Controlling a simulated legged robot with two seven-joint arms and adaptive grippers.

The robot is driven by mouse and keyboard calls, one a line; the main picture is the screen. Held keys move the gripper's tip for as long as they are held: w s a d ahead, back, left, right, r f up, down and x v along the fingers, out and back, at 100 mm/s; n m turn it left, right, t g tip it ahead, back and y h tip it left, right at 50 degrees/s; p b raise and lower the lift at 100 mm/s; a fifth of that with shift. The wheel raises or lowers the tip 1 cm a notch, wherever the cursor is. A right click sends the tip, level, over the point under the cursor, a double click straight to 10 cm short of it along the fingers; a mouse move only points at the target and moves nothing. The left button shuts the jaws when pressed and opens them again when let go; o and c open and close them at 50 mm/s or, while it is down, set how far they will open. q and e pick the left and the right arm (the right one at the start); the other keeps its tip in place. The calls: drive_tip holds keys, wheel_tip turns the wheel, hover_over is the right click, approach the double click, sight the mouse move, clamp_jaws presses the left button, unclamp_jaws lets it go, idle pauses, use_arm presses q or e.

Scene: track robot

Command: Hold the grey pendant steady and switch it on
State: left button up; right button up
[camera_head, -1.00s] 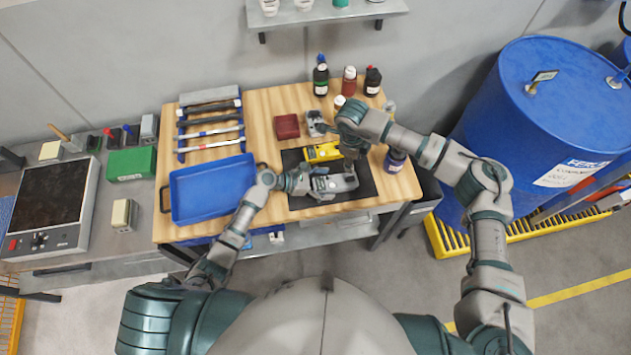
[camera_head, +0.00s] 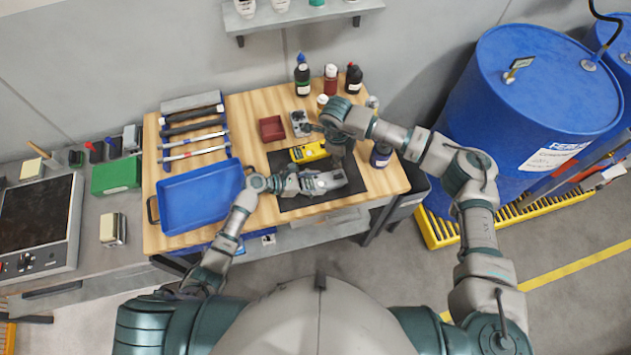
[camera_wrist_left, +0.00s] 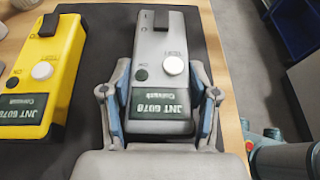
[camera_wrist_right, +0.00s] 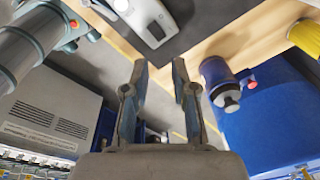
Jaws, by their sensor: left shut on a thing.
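The grey pendant (camera_head: 328,180) lies above the dark mat (camera_head: 376,183) near the table's front edge. My left gripper (camera_head: 306,183) is shut on its lower end. In the left wrist view, the fingers press both sides of the grey pendant (camera_wrist_left: 160,55), beside its display. Its white round knob, small dark button and black top part are in sight. My right gripper (camera_head: 341,158) is above and behind the pendant, pointing down. In the right wrist view, its fingers (camera_wrist_right: 160,68) are apart with nothing between them. The grey pendant (camera_wrist_right: 150,20) shows beyond them, at the top.
A yellow pendant (camera_head: 309,152) lies on the mat just behind the grey one; it also shows in the left wrist view (camera_wrist_left: 42,75). A red bin (camera_head: 271,128), a grey device (camera_head: 299,122) and several bottles stand behind. A blue tray (camera_head: 201,195) is at left.

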sight(341, 175)
drive_tip(key=shift+w+d+f+n+y, duration=0.1)
drive_tip(key=shift+d+n+y, duration=0.2)
drive_tip(key=shift+d, duration=0.05)
clamp_jaws()
drive_tip(key=shift+n+y, duration=0.3)
drive_tip(key=shift+n, duration=0.1)
drive_tip(key=shift+w+d+f, duration=0.1)
drive_tip(key=shift+d+f, duration=0.05)
drive_tip(key=shift+f, duration=1.5)
drive_tip(key=shift+w+d+f, duration=0.1)
drive_tip(key=shift+d+f, duration=0.05)
drive_tip(key=shift+f, duration=1.5)
drive_tip(key=shift+f, duration=0.45)
